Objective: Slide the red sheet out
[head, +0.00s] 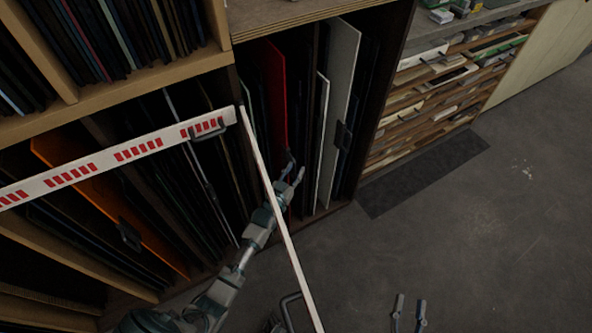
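My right gripper (409,312) is open and empty over the floor at the bottom edge.
A white bar with red marks (95,169) and a thin white bar (278,215) meet at a corner, crossing the view before the rack. An orange sheet (85,190) and a grey-white sheet (341,75) stand in other slots. The floor (480,230) at right is clear.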

